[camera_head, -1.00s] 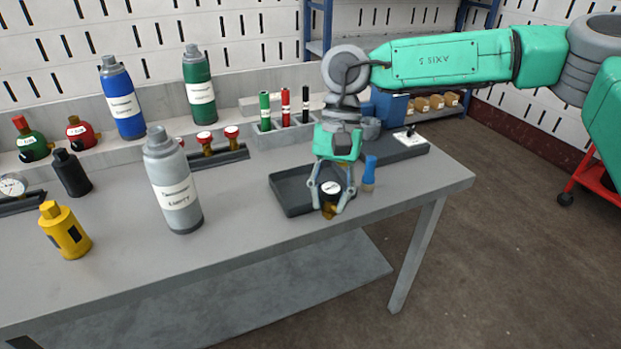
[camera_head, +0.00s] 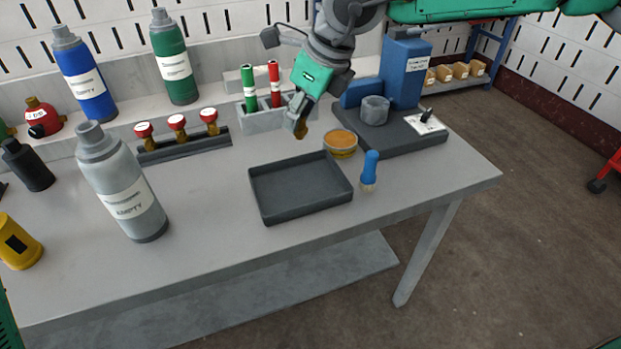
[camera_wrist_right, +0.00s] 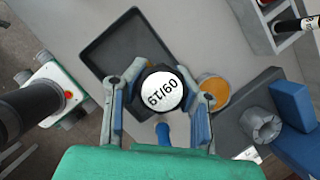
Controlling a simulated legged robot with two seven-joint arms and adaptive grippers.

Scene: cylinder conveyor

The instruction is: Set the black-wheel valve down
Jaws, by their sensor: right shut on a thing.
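My right gripper (camera_head: 300,112) is shut on the black-wheel valve and holds it above the bench, behind the dark tray as seen in the head view. The valve's brass end (camera_head: 300,131) shows below the fingers in that view. In the right wrist view the valve's black wheel, with its white printed face (camera_wrist_right: 165,91), sits between the two fingers (camera_wrist_right: 160,108). Most of the valve body is hidden. The rack (camera_head: 184,150) holds three red-wheel valves upright at the back of the bench. My left gripper is not in view.
The dark tray (camera_head: 262,207) is empty; it also shows in the right wrist view (camera_wrist_right: 112,50). An orange-topped tin (camera_head: 341,142) and blue-capped bottle (camera_head: 369,170) stand right of it. A grey cylinder (camera_head: 125,190) stands left. Bare bench lies between cylinder and tray.

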